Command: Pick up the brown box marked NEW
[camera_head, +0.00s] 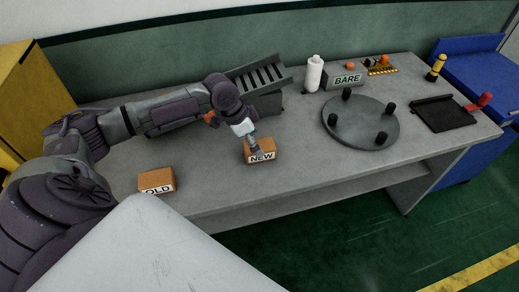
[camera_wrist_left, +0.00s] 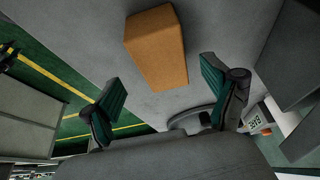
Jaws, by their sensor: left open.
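The brown box marked NEW (camera_head: 263,156) sits on the grey workbench (camera_head: 310,165), its label facing the front edge. My left gripper (camera_head: 252,147) is right at the box's top left side in the head view and hides part of it. In the left wrist view an orange-brown box (camera_wrist_left: 157,50), which looks like the NEW box, lies beyond the open fingers (camera_wrist_left: 165,100). A gap shows between the fingertips and that box, and nothing is held. My right gripper is in neither view.
A similar brown box marked OLD (camera_head: 156,181) stands at the left near the front edge. A slotted rack (camera_head: 262,78) stands behind the NEW box. A round plate with black posts (camera_head: 361,122), a BARE block (camera_head: 345,80) and a white bottle (camera_head: 314,73) are to the right.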

